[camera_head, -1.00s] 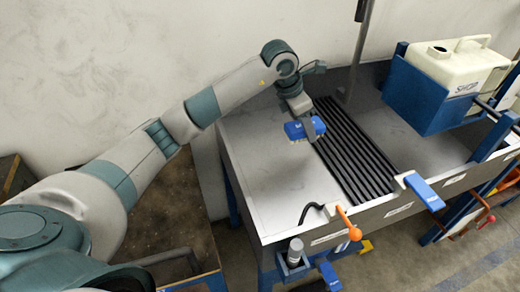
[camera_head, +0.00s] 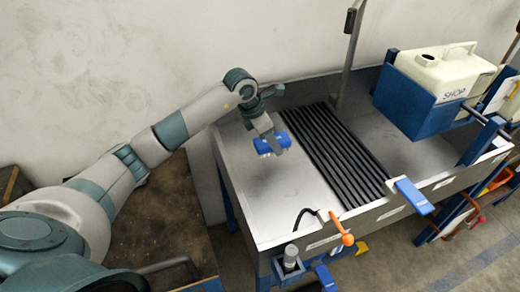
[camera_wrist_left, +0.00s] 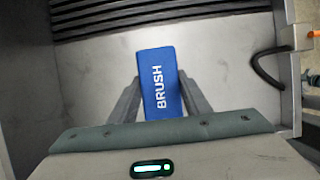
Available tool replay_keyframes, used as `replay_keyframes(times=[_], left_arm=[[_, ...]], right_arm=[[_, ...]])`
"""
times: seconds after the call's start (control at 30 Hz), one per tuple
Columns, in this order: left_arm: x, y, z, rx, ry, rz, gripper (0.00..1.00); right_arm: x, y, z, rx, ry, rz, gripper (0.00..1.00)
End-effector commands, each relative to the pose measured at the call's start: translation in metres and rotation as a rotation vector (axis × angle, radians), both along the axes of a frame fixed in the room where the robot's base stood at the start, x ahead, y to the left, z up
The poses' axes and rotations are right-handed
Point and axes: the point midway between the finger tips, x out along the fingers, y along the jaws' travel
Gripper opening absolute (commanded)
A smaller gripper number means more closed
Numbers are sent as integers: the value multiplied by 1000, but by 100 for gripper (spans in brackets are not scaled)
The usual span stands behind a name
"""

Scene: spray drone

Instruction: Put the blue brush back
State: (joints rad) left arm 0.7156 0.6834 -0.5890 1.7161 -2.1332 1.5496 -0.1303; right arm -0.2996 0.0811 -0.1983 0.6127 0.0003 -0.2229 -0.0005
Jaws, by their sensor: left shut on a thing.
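The blue brush (camera_head: 277,143) has a blue top and pale bristles below. It is in my left gripper (camera_head: 272,138), over the left part of the grey metal table (camera_head: 290,205). In the left wrist view the blue brush (camera_wrist_left: 158,80) shows its top with the word BRUSH, and the fingers of my left gripper (camera_wrist_left: 160,95) are shut on its two sides. I cannot tell how far it is above the table top. My right gripper is not in view.
Black slats (camera_head: 335,150) run across the middle of the table. A white SHOP tank (camera_head: 447,70) sits in a blue holder (camera_head: 412,105) at the right. Along the front edge are a blue-handled tool (camera_head: 413,196), an orange-handled tool (camera_head: 340,228) with a black hose, and a small cup holder (camera_head: 291,258).

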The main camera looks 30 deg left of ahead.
Motion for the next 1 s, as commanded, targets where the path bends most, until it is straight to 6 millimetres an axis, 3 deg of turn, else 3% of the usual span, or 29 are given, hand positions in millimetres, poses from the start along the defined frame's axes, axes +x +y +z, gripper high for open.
replay_keyframes(times=[0.1,0.3,0.73,1.0], left_arm=[[-5,21,-10,2,5,5,23],[-8,37,-22,0,1,2,23],[-8,38,-26,-1,2,1,23],[-8,37,-56,-1,4,1,23]], right_arm=[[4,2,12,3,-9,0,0],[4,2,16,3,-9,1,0],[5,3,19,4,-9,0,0],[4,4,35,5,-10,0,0]])
